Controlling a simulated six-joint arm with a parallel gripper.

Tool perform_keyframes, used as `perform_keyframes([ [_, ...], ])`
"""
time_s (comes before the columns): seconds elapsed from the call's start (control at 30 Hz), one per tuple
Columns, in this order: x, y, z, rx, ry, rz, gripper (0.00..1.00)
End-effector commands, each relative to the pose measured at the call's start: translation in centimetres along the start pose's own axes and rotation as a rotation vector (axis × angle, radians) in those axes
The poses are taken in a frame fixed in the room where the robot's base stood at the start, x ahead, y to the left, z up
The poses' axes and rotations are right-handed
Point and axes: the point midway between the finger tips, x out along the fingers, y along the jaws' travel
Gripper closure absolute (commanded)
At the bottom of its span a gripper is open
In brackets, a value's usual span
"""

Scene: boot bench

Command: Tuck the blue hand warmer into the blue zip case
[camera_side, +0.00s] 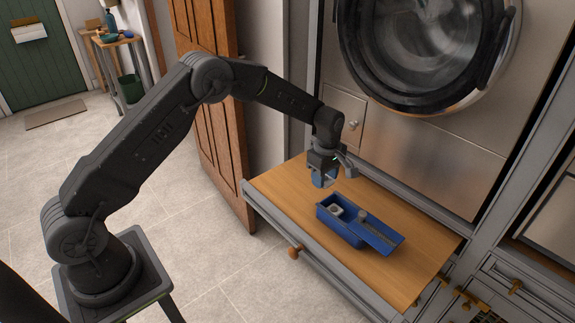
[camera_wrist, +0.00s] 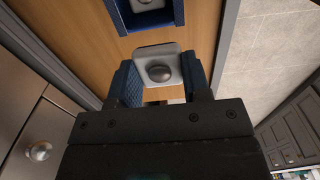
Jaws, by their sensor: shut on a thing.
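The blue zip case (camera_side: 341,229) lies open on the wooden surface, its lid or flap (camera_side: 383,237) spread to the right. A pale square piece (camera_side: 336,210) sits in its left part. My gripper (camera_side: 324,181) is above and behind the case, apart from it. In the wrist view my gripper (camera_wrist: 160,85) is shut on the hand warmer (camera_wrist: 158,66), which shows a pale square face with a round grey dome. Blue shows at both sides of it; I cannot tell whether that is its body or finger pads. The case (camera_wrist: 127,18) is partly cut off at the top.
A small grey cylinder (camera_side: 362,215) stands at the case's middle. The wooden surface (camera_side: 408,285) is clear in front and to the right of the case. A steel front with a round door (camera_side: 425,50) rises behind it. A brown door (camera_side: 215,125) stands to the left.

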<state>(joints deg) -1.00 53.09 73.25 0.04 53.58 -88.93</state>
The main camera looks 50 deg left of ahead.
Motion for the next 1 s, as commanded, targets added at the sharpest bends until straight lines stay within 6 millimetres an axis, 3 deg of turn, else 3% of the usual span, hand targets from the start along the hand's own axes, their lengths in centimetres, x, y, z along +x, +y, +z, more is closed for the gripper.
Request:
perform_keyframes([
  [0.03, 0.0, 0.5, 2.2, 0.008, 0.0, 0.002, 0.81],
  [0.1, 0.0, 0.8, 4.4, 0.005, 0.0, 0.002, 0.81],
  [0.3, -0.1, 1.2, 8.2, 0.001, 0.0, 0.002, 0.81],
  [0.57, 0.7, 1.2, 8.8, -0.003, 0.0, 0.0, 0.81],
  [1.0, 3.9, 1.1, 8.8, -0.002, 0.0, 0.0, 0.81],
])
